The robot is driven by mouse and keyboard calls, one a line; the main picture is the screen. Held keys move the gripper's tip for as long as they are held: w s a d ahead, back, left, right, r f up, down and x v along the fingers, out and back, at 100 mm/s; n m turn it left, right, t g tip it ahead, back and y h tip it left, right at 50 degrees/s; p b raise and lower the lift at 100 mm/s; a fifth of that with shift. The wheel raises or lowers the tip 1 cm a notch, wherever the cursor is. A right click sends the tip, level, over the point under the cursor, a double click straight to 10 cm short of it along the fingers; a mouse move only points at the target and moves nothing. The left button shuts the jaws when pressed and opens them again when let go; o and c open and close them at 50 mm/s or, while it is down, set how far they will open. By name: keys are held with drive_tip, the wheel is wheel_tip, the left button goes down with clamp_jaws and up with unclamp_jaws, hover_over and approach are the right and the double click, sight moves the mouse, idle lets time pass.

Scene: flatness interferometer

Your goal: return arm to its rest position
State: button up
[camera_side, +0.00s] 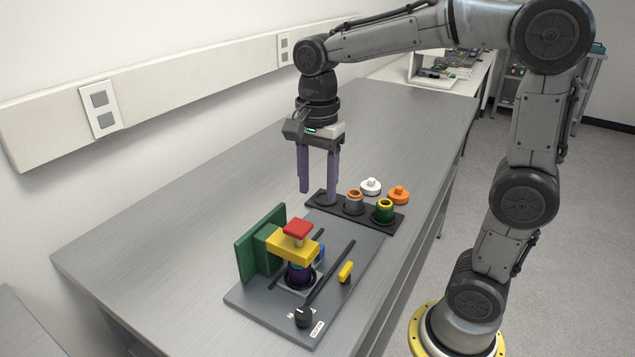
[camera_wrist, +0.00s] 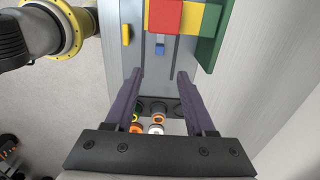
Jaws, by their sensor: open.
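My gripper (camera_side: 318,182) hangs fingers-down with two purple fingers apart and nothing between them. It is above the left end of the black holder (camera_side: 352,222). In the wrist view my gripper (camera_wrist: 155,76) is also open, with the holder seen beyond the fingers. The interferometer (camera_side: 330,275) is a grey base plate with a green upright block (camera_side: 247,246), a yellow arm (camera_side: 290,249) and a red block (camera_side: 298,229) on top. A dark purple cylinder (camera_side: 300,274) stands under the yellow arm.
The holder carries an orange-and-grey ring piece (camera_side: 355,195) and a green-and-yellow one (camera_side: 384,206). A white cap (camera_side: 371,186) and an orange cap (camera_side: 398,195) sit behind it. A black knob (camera_side: 303,316) and yellow lever (camera_side: 345,271) are on the base. The left tabletop is clear.

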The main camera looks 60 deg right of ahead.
drive_tip(key=s+r+n+t, duration=0.3)
drive_tip(key=s+r, duration=0.1)
drive_tip(key=s, duration=0.3)
drive_tip(key=s+a+f+n+t, duration=0.1)
drive_tip(key=s+f+n, duration=0.4)
drive_tip(key=n, duration=1)
drive_tip(key=shift+s+f+t, duration=0.25)
drive_tip(key=shift+s+t, duration=0.55)
idle(1.0)
